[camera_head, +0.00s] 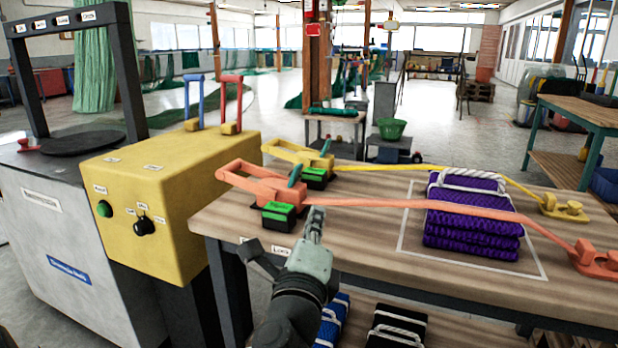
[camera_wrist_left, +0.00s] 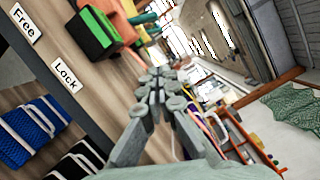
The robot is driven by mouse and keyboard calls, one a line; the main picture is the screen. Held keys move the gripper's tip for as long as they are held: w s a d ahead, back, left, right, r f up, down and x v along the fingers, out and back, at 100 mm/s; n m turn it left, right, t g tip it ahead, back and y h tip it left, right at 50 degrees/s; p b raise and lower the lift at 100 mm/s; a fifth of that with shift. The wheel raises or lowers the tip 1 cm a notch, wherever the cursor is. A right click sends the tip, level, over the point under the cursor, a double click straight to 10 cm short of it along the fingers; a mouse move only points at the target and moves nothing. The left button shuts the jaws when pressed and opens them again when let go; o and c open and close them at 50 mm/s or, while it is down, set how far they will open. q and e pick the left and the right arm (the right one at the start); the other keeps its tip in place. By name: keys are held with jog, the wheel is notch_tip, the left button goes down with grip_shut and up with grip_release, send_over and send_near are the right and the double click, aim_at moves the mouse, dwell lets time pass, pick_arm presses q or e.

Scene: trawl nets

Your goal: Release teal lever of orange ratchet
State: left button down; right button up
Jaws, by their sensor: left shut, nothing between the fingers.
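The orange ratchet (camera_head: 268,188) lies near the left end of the wooden bench, its orange strap running right over a purple net bundle (camera_head: 470,220). A small teal lever (camera_head: 296,174) stands up on it, beside a green-and-black block (camera_head: 278,216). My left gripper (camera_head: 316,217) is shut and empty, just right of the green block and apart from the lever. In the left wrist view my shut fingers (camera_wrist_left: 160,92) are in the middle; the orange ratchet (camera_wrist_left: 122,25) and its green block (camera_wrist_left: 97,33) show at top left. My right gripper is out of view.
A yellow ratchet (camera_head: 297,153) with its own teal lever (camera_head: 326,147) sits just behind the orange one. A yellow machine box (camera_head: 165,195) stands left of the bench (camera_head: 360,238). "Free" (camera_wrist_left: 27,23) and "Lock" (camera_wrist_left: 66,75) labels are on the bench edge.

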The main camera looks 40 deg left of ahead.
aim_at(295, 176)
pick_arm(q)
jog(key=shift+s, duration=0.15)
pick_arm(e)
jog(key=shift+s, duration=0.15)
pick_arm(q)
jog(key=p+x, duration=0.1)
jog(key=x, duration=0.9)
jog(key=shift+r, duration=0.15)
jog(key=shift+s+a+r, duration=0.1)
jog(key=shift+a+r, duration=0.1)
jog(key=shift+a, duration=0.4)
jog(key=shift+s+a+r, duration=0.15)
jog(key=shift+a+r, duration=0.05)
jog(key=shift+a, duration=0.35)
jog(key=shift+s+a+r, duration=0.15)
jog(key=shift+a+r, duration=0.05)
jog(key=shift+a, duration=0.35)
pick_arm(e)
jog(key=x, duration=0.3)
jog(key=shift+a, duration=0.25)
pick_arm(q)
jog(key=shift+r+p, duration=0.1)
jog(key=shift+p, duration=0.2)
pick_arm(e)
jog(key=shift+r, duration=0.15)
